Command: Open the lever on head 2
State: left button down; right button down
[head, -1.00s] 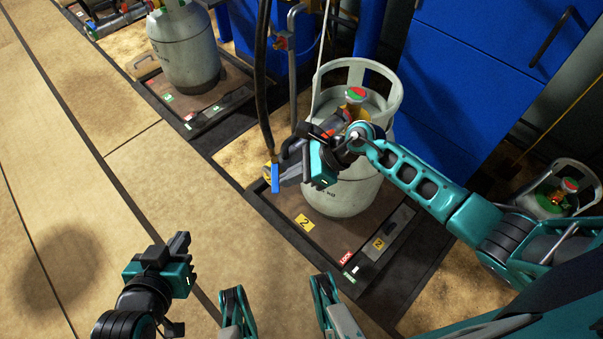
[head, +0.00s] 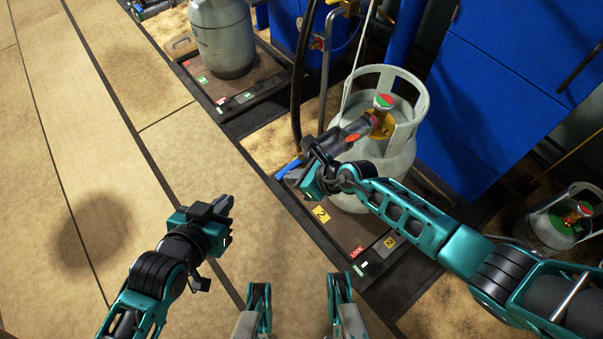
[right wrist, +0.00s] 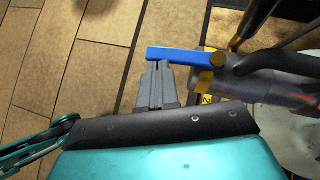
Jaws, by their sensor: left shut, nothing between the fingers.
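The blue lever (head: 288,168) sticks out at the left end of the grey filling head (head: 335,145) on the gas cylinder (head: 372,165) standing on the scale marked 2. In the right wrist view the lever (right wrist: 178,53) lies level, with its pivot end at the right. My right gripper (head: 298,178) is beside the lever; its fingers (right wrist: 161,68) look shut together, tips at the lever's near edge. I cannot tell if they touch it. My left gripper (head: 224,206) is shut and empty over the floor.
Scale 2 (head: 322,236) has a yellow 2 plate (head: 321,214) and a red LOCK label (head: 358,252). A hose (head: 301,80) hangs by the lever. Another cylinder (head: 222,40) stands behind left, one more (head: 560,215) at right. Blue cabinets (head: 490,100) stand behind. Floor at left is clear.

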jog(key=shift+a, duration=0.25)
dwell(0.4)
jog(key=shift+w, duration=0.1)
